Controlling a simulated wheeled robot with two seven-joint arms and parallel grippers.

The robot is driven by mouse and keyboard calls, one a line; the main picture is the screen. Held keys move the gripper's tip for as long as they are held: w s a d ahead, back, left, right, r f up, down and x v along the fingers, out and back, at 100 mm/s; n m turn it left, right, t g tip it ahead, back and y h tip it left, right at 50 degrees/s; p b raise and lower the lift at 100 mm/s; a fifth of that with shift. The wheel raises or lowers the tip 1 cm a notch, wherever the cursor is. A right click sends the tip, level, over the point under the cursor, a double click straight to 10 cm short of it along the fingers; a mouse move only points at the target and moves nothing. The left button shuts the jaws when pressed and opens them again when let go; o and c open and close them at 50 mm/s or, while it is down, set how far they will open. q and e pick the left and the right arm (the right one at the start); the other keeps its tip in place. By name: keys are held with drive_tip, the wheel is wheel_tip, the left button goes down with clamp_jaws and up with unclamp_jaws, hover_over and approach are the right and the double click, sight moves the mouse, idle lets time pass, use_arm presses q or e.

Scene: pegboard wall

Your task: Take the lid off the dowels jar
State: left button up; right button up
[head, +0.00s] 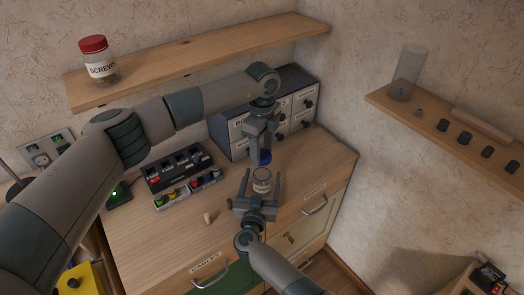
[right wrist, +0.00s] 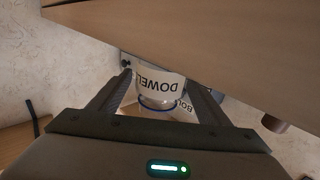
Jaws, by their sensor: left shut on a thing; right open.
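The dowels jar (head: 261,183) is a small clear jar with a white label, upright on the wooden cabinet top. In the right wrist view the jar (right wrist: 160,85) appears upside down, with "DOWEL" readable and a blue ring at its mouth end. A blue lid (head: 264,158) is in my left gripper (head: 262,150), just above and behind the jar; the jar's top looks uncovered. My right gripper (head: 259,190) is open, with one finger on each side of the jar. Whether the fingers touch the glass cannot be told.
A labelled drawer unit (head: 240,135) stands behind. A dark organizer (head: 180,170) with coloured parts sits to the left. Small wooden pegs (head: 209,217) lie at the front left. A screws jar (head: 98,62) stands on the upper shelf (head: 200,60). Another shelf (head: 450,130) is at right.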

use_arm(q)
drive_tip(key=shift+f+b, duration=0.85)
drive_tip(key=shift+b, duration=0.05)
use_arm(e)
drive_tip(key=s, duration=0.3)
drive_tip(key=s+a, duration=0.1)
drive_tip(key=s, duration=0.6)
drive_tip(key=shift+s+a+f, duration=0.15)
drive_tip(key=shift+s+a, duration=0.15)
drive_tip(key=shift+a, duration=0.05)
use_arm(q)
drive_tip(key=shift+f, duration=0.1)
use_arm(e)
drive_tip(key=shift+s+a, duration=0.1)
drive_tip(key=shift+s, duration=0.5)
